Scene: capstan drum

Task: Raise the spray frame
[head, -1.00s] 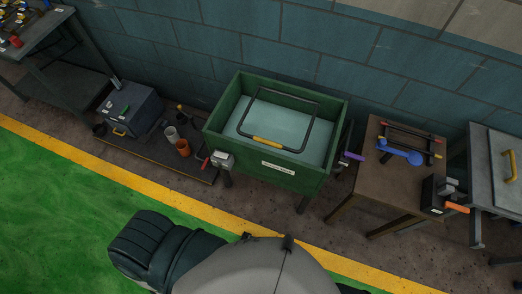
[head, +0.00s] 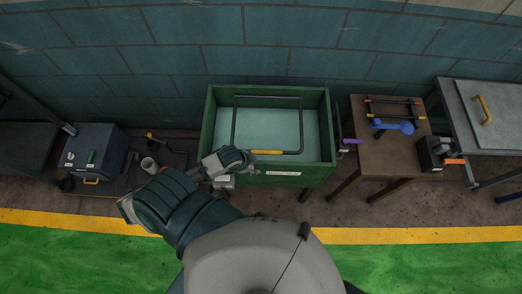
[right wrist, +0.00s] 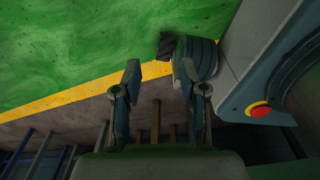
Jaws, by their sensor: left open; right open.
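The spray frame (head: 301,125) is a black bar loop with a yellow grip (head: 267,152) along its near side. It lies over the pale inside of a green tub (head: 208,115). My left gripper (head: 250,158) is at the tub's near rim, close beside the left end of the yellow grip. It looks open; whether it touches the grip cannot be told. My right gripper (right wrist: 158,75) shows in the right wrist view, with its two fingers apart and nothing between them. It points at the floor, away from the tub.
A brown table (head: 380,160) with a blue tool (head: 392,126) stands right of the tub. A grey bench (head: 490,115) is farther right. A grey box (head: 95,150) and a white cup (head: 149,165) are at the left. The green floor in front is clear.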

